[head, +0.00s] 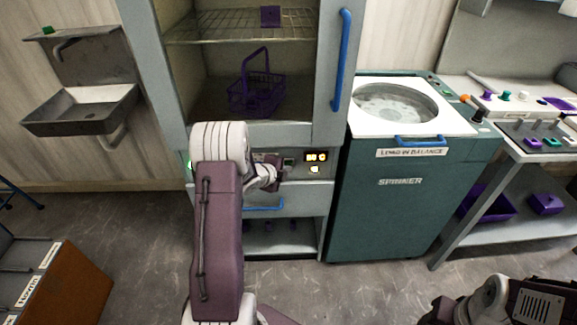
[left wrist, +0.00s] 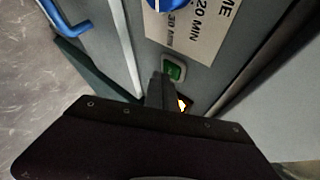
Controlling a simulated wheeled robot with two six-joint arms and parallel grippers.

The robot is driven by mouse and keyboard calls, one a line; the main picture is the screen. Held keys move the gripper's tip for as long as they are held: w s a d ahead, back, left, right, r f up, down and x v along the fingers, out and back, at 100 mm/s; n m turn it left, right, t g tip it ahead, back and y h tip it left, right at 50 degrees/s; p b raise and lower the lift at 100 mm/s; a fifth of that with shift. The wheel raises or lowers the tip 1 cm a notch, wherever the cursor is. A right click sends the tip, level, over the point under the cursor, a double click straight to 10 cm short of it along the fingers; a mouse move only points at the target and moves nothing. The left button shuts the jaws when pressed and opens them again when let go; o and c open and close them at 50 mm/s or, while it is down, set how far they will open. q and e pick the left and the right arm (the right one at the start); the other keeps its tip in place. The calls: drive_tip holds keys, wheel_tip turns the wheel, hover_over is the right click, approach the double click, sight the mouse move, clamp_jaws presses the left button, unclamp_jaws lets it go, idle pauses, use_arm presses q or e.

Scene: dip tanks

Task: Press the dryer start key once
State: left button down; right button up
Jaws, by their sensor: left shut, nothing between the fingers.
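The dryer is a grey cabinet (head: 165,75) with wire shelves; its control panel lies below the opening. An amber display (head: 316,156) is lit there, with a small glowing key (head: 314,169) under it. My left gripper (head: 276,170) is at the panel, left of that key, partly hidden by my arm. In the left wrist view the shut, empty fingers (left wrist: 160,92) reach toward the panel beside a green key (left wrist: 174,68) and a lit amber spot (left wrist: 183,103). I cannot tell which key is the start key, or whether the fingertips touch anything.
A blue knob (left wrist: 168,4) and a time label (left wrist: 195,28) are near the green key. A purple basket (head: 257,95) stands inside the cabinet. The green spinner (head: 400,215) is to the right, a sink (head: 80,115) to the left. Parts of my right arm show at lower right.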

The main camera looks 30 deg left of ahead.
use_arm(q)
drive_tip(key=shift+s+d, duration=0.2)
drive_tip(key=shift+s, duration=0.15)
